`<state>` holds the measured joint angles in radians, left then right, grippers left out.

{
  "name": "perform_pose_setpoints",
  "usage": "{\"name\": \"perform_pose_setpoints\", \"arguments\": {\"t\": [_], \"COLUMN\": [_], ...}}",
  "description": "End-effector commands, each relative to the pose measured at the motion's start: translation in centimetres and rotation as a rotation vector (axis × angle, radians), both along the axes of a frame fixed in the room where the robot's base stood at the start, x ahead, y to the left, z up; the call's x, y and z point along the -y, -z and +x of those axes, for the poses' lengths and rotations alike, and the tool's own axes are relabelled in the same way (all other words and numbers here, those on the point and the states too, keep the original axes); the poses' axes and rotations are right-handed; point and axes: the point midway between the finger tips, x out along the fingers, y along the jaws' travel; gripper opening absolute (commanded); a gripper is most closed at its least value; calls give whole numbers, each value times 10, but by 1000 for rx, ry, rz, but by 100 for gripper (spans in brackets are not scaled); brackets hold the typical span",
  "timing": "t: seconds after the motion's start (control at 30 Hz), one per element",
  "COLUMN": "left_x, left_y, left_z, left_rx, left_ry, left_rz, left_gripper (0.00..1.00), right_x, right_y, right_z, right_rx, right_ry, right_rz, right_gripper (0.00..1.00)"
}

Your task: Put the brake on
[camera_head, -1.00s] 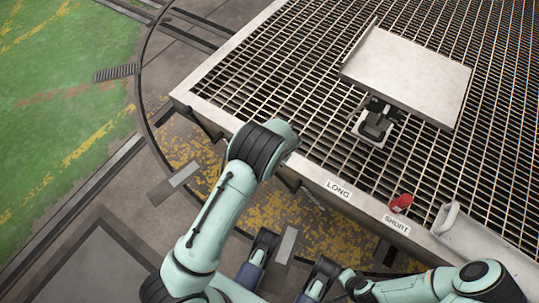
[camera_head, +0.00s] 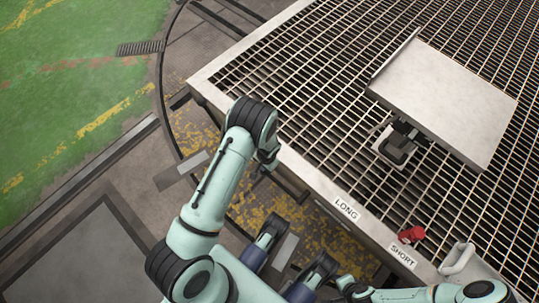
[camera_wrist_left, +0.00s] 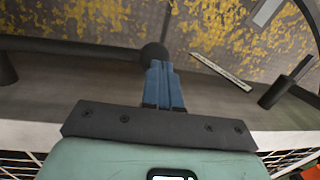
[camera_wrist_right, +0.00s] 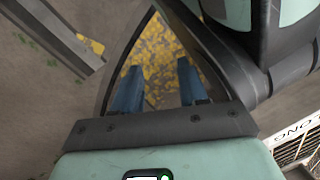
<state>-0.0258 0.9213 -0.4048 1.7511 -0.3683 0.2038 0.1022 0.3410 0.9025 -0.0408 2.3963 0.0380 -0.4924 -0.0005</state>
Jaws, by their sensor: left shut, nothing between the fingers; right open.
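In the left wrist view a dark bar (camera_wrist_left: 75,48) runs in from the left and ends in a round dark knob (camera_wrist_left: 153,53) just beyond my left fingertips. I cannot tell whether they touch. My left gripper (camera_wrist_left: 161,68) is shut with nothing in it. In the head view it shows (camera_head: 260,171) beside the near edge of the deck, partly hidden by its own arm. My right gripper (camera_wrist_right: 158,82) is open and empty over the yellow-flecked floor in its wrist view. No part in view is marked as the brake.
The grated turntable deck (camera_head: 208,86) has LONG (camera_head: 346,209) and SHORT (camera_head: 403,257) labels along its edge. Another dark rod (camera_wrist_left: 283,86) is right of my left fingers.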

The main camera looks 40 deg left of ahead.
Motion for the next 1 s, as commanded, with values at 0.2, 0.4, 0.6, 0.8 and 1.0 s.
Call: {"name": "perform_pose_setpoints", "arguments": {"t": [0.2,0.4,0.6,0.8,1.0], "left_x": [-2,-2,-2,-2,-3], "left_y": [13,17,18,18,3], "left_z": [-1,-1,-1,-1,1], "left_rx": [2,2,3,3,6], "left_ry": [0,0,0,-1,-1], "left_rz": [0,0,0,0,1], "left_gripper": [0,0,0,0,0], "right_x": [2,2,2,2,0], "right_y": [9,11,11,11,-1], "right_z": [-13,-17,-17,-16,-1], "right_rx": [-43,-55,-55,-54,-2], "right_ry": [5,5,5,4,0], "right_rz": [2,3,3,3,0], "right_gripper": [43,43,43,43,43]}}
